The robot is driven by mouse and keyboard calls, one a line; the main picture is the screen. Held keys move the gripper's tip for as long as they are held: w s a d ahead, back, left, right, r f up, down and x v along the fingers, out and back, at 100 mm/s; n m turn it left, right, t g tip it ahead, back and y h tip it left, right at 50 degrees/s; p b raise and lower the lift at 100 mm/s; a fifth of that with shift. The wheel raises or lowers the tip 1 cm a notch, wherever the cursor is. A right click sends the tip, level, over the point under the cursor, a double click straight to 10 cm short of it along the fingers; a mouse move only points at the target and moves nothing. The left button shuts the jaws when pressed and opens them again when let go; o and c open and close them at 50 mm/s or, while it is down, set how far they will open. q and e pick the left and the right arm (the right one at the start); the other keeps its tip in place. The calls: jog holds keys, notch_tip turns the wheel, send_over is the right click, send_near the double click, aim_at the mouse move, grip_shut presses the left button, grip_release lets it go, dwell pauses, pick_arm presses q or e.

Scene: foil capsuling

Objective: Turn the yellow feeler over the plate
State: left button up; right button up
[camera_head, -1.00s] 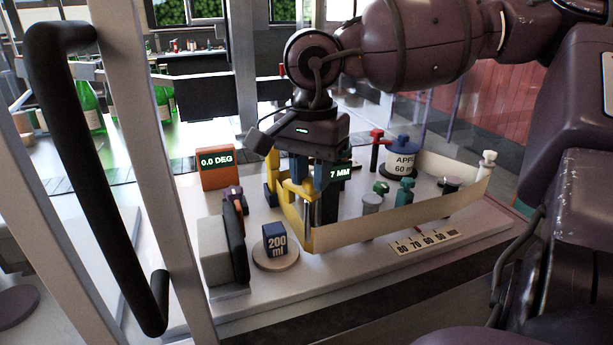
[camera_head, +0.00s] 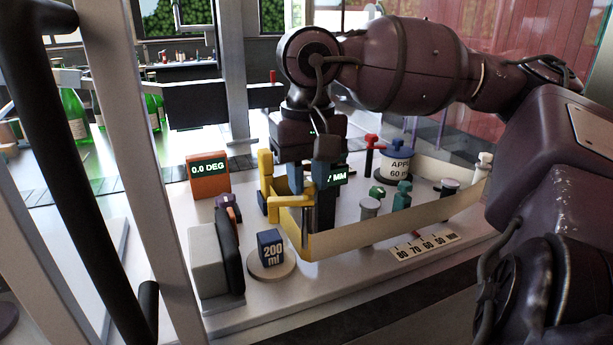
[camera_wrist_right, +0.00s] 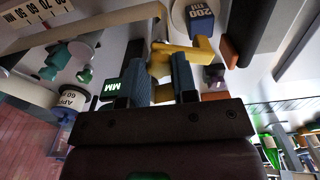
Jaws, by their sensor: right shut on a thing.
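The yellow feeler (camera_head: 288,201) is a bent bar beside a yellow upright (camera_head: 265,172), at the left end of a cream strip in the head view. My right gripper (camera_head: 309,182) points down from above and is shut on the feeler. In the right wrist view, the yellow feeler (camera_wrist_right: 190,53) lies between and just beyond the fingertips (camera_wrist_right: 161,68). The fingers partly hide where they touch it. A pale base plate (camera_head: 345,285) lies under the fixtures. Which surface the task calls the plate is not clear. My left gripper is not in view.
An orange box (camera_head: 209,182) reads 0.0 DEG. A dark display (camera_head: 338,176) showing MM is partly covered by my gripper. A blue 200 ml block (camera_head: 270,246) sits on a round disc, beside a grey block (camera_head: 208,262). The cream strip (camera_head: 400,228) curves right past several knobs.

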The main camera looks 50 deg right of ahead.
aim_at(307, 184)
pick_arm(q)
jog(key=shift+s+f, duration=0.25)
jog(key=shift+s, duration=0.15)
pick_arm(e)
jog(key=shift+r+n, duration=0.1)
jog(key=shift+n, duration=0.3)
jog(key=o, duration=0.9)
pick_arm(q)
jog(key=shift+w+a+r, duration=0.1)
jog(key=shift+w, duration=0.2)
pick_arm(e)
jog(key=shift+w+r, duration=0.1)
jog(key=shift+r, duration=0.4)
pick_arm(q)
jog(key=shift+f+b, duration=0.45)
jog(key=shift+b, duration=0.1)
pick_arm(e)
notch_tip(307, 184, up, 10)
jog(key=shift+f, duration=0.15)
